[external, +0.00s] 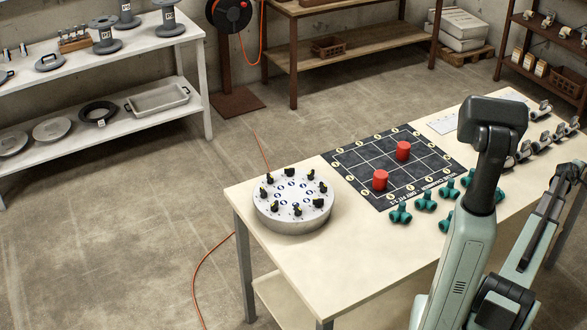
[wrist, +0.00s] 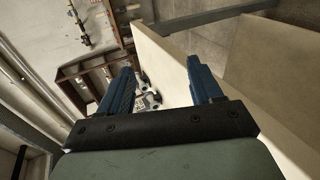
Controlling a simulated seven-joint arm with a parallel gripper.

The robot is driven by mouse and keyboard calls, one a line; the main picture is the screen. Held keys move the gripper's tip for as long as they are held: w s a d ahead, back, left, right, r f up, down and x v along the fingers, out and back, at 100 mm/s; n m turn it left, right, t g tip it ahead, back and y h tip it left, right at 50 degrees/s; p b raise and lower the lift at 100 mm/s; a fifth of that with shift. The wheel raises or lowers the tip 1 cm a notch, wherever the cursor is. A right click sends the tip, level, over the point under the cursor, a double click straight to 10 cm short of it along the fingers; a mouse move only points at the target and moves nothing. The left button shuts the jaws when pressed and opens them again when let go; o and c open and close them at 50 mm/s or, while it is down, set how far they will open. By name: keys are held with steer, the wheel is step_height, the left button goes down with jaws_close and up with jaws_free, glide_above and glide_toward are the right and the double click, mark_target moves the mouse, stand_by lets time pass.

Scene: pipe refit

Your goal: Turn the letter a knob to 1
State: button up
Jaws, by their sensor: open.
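A round silver knob plate (external: 291,213) sits at the near left corner of the table in the external view. Several black-and-yellow knobs stand around its rim, with blue marks inside the ring. The letters and numbers are too small to read, so I cannot tell which knob is a. My gripper (wrist: 160,80) shows in the wrist view with its two blue fingers apart and nothing between them. It points past the table edge, away from the knob plate. In the external view my arm is at the right and its fingers cannot be made out.
A shelf (external: 110,55) stands back left. The table front beside the plate is clear.

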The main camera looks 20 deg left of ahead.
steer(key=w+a+r+n, duration=0.1)
steer(key=w+a+r, duration=0.3)
steer(key=a+r, duration=0.15)
steer(key=w+a+r+n+y, duration=0.1)
steer(key=w+a+r, duration=0.1)
steer(key=a, duration=0.8)
steer(key=w+a+r+n+y, duration=0.1)
steer(key=w+a+y, duration=0.1)
steer(key=a, duration=0.8)
steer(key=s+a+r+n+g+y, duration=0.1)
steer(key=s+a, duration=0.2)
steer(key=a, duration=1)
steer(key=s+a+r+n+g+y, duration=0.1)
steer(key=s+a+n+y, duration=0.15)
steer(key=a, duration=1.05)
steer(key=s+a+n+y, duration=0.1)
steer(key=s+a, duration=0.2)
steer(key=a, duration=1.1)
steer(key=s+a+r+n+g+y, duration=0.1)
steer(key=s+a, duration=0.4)
steer(key=a, duration=0.2)
steer(key=s+a+r+n+g, duration=0.1)
steer(key=s+a, duration=0.4)
steer(key=a, duration=0.3)
steer(key=n+g, duration=0.6)
steer(key=n, duration=0.1)
glide_toward(298, 207)
step_height(298, 207, down, 9)
steer(key=shift+s, duration=0.15)
